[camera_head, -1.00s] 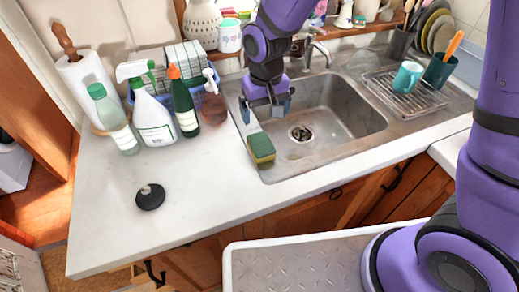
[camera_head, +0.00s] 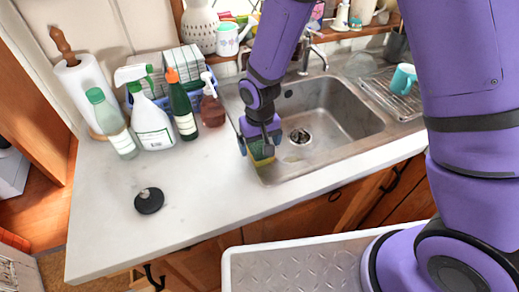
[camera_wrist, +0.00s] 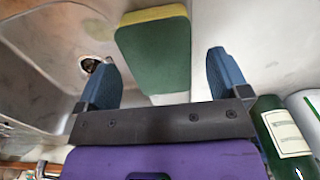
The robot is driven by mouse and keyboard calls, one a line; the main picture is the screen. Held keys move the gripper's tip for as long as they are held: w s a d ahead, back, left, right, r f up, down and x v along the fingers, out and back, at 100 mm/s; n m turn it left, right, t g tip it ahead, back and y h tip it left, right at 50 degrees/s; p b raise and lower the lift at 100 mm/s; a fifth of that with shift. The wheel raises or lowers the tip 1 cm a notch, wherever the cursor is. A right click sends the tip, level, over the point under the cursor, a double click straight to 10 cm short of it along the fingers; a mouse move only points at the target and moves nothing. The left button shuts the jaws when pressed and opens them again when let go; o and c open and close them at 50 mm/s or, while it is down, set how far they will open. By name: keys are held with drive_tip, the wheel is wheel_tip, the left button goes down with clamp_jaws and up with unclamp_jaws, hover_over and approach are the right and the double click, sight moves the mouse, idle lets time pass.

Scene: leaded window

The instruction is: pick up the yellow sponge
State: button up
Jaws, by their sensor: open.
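The yellow sponge (camera_head: 262,158) with a green scouring side lies at the left front edge of the sink, partly hidden behind my gripper in the head view. In the wrist view the sponge (camera_wrist: 157,50) shows its green face and a yellow edge, between and just beyond the fingertips. My gripper (camera_head: 258,143) is open and points down at the sponge. In the wrist view its two blue fingers (camera_wrist: 165,75) stand apart, one to each side of the sponge, with visible gaps. I cannot tell whether the fingertips are level with the sponge.
The steel sink (camera_head: 335,115) with its drain lies to the right. A green bottle (camera_head: 181,105), a spray bottle (camera_head: 150,120) and a brown pump bottle (camera_head: 211,105) stand to the left. A black sink stopper (camera_head: 149,201) lies on the clear front counter (camera_head: 200,190).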

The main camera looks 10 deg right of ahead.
drive_tip(key=shift+f, duration=0.95)
drive_tip(key=c, duration=1)
drive_tip(key=shift+r, duration=0.15)
